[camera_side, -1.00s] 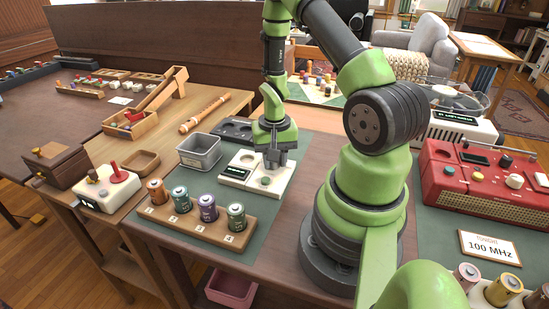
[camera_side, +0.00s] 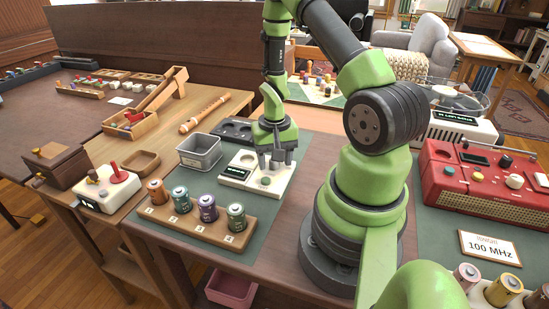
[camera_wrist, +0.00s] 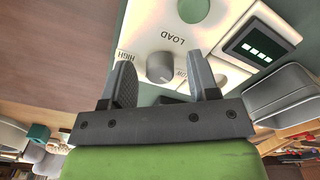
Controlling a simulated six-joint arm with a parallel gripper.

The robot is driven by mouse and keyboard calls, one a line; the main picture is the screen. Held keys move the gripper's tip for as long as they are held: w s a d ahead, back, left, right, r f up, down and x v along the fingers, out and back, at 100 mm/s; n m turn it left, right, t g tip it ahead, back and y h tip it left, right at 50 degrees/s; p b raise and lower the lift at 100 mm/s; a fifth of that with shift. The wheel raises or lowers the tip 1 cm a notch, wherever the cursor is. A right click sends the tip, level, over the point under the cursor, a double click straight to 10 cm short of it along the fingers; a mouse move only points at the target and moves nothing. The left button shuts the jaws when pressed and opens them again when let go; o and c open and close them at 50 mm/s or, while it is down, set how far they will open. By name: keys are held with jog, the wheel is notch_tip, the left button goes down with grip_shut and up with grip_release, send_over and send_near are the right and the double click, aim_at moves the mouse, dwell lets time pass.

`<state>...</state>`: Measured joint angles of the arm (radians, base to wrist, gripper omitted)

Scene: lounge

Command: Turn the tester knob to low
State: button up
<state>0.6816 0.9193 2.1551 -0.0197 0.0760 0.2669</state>
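The white tester (camera_side: 240,180) sits on the green mat and carries a dark display (camera_side: 236,173) and a round green pad (camera_side: 266,181). In the wrist view, its grey knob (camera_wrist: 160,67) stands below the word LOAD. HIGH is printed left of the knob; another label on the right is partly covered by a finger. I cannot tell where the knob points. My gripper (camera_side: 276,165) is above the tester, pointing down, and is open. In the wrist view my gripper (camera_wrist: 160,72) has one finger on each side of the knob, apart from it.
Several batteries stand in a wooden rack (camera_side: 185,222) in front of the tester. A grey bin (camera_side: 200,154) is left of it and a dark tray (camera_side: 232,130) behind. A red radio (camera_side: 480,185) and a card (camera_side: 488,246) lie to the right beyond my arm.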

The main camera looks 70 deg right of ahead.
notch_tip(320, 180, up, 10)
dwell(0.6)
dwell(0.4)
jog(key=a+r+n+t, duration=0.4)
jog(key=a+r+t, duration=0.1)
jog(key=a+r, duration=1)
jog(key=s+a+r+n+t+y, duration=0.2)
jog(key=s+a+r+n, duration=0.1)
jog(key=s+a+r, duration=0.1)
jog(key=shift+s, duration=0.85)
